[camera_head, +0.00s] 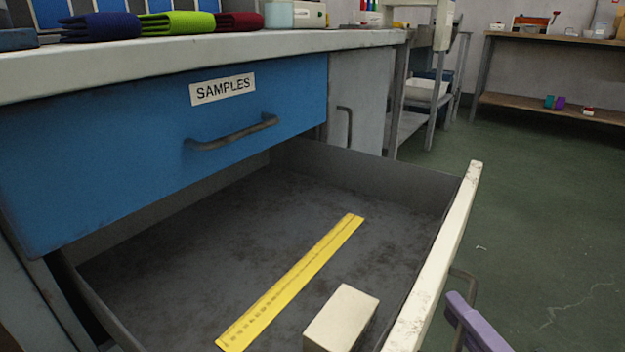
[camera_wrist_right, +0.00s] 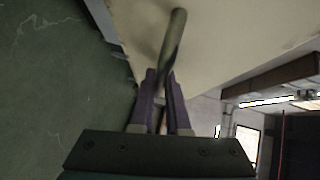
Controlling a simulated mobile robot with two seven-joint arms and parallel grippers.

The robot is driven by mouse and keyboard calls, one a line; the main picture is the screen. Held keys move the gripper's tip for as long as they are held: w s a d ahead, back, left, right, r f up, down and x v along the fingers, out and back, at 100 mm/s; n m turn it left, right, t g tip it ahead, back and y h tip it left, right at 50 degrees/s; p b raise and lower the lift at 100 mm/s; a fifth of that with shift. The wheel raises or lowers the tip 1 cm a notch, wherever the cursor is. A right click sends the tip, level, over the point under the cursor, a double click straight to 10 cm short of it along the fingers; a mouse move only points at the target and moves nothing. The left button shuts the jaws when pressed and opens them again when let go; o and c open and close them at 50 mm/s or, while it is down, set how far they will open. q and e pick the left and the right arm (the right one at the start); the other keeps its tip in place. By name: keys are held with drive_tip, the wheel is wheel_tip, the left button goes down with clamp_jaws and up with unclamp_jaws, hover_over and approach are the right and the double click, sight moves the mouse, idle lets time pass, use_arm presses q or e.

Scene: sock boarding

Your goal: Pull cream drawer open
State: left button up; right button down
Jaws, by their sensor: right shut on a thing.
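The cream drawer (camera_head: 437,262) is pulled well out below a blue drawer, and its inside shows. Its dark bar handle (camera_head: 466,284) is on the front's outer face. My right gripper (camera_head: 462,312) is at the handle, at the lower right of the head view, with purple fingers. In the right wrist view the fingers (camera_wrist_right: 163,92) are shut around the handle bar (camera_wrist_right: 174,45), close to the cream front (camera_wrist_right: 225,40). The left gripper is out of view.
A yellow ruler (camera_head: 292,283) and a cream block (camera_head: 341,318) lie in the open drawer. The blue drawer (camera_head: 165,140) labelled SAMPLES is shut above it. Folded socks (camera_head: 178,24) lie on the bench top. Green floor (camera_head: 560,220) to the right is clear.

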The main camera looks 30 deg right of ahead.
drive_tip(key=shift+s+r, duration=0.1)
idle(0.3)
drive_tip(key=c, duration=1.2)
unclamp_jaws()
drive_tip(key=p+v, duration=0.2)
drive_tip(key=v, duration=0.8)
